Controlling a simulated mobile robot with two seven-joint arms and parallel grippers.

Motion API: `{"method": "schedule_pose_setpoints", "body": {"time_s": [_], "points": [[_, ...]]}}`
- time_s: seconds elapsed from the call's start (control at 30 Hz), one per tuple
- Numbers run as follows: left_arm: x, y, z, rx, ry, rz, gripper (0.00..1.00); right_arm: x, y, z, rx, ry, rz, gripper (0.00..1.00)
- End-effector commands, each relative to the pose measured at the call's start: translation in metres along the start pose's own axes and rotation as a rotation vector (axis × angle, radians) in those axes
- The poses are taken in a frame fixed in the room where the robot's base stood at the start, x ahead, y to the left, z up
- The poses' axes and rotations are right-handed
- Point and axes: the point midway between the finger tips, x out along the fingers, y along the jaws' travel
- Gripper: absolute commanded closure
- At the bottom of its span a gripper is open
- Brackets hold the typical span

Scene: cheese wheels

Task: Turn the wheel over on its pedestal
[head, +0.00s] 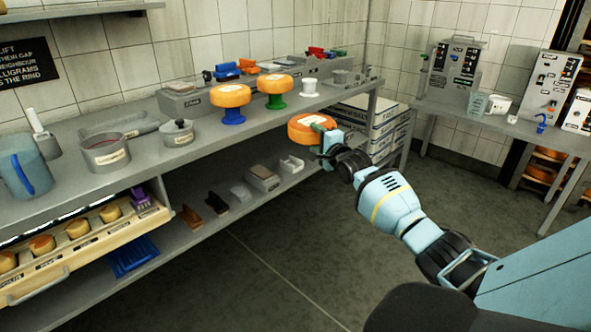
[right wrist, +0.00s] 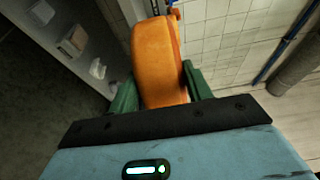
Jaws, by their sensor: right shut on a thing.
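My right gripper (head: 325,142) is shut on an orange cheese wheel (head: 303,129) with a pale label on its upper face. It holds the wheel in the air just off the bench's front edge. In the right wrist view the wheel (right wrist: 160,62) stands between the two green fingers of my right gripper (right wrist: 160,92). A white pedestal (head: 309,88) stands bare on the bench, behind the held wheel. Two other orange wheels rest on a blue pedestal (head: 232,117) and a green pedestal (head: 275,101). My left gripper is out of view.
The grey bench (head: 215,145) carries a pot (head: 105,153), a small lidded pot (head: 178,132) and a blue jug (head: 25,175). A lower shelf holds several blocks. White boxes (head: 385,125) are stacked beyond the held wheel. The floor in front is clear.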

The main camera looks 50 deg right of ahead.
Motion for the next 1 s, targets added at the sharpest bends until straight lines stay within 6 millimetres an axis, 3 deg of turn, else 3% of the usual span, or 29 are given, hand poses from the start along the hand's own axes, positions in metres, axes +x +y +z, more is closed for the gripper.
{"method": "schedule_pose_setpoints", "body": {"time_s": [0.03,0.2,0.4,0.6,1.0], "points": [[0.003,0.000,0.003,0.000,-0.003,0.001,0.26,0.005,-0.017,-0.018,-0.003,0.025,-0.017,1.00],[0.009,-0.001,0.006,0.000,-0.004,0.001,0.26,0.012,-0.045,-0.063,-0.003,0.091,-0.015,1.00],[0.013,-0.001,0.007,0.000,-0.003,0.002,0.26,0.014,-0.068,-0.099,-0.002,0.142,-0.014,1.00],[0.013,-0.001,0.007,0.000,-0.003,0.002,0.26,0.013,-0.076,-0.111,-0.002,0.160,-0.013,1.00],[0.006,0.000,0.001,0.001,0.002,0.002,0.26,0.012,-0.083,-0.114,0.000,0.163,0.023,1.00]]}}
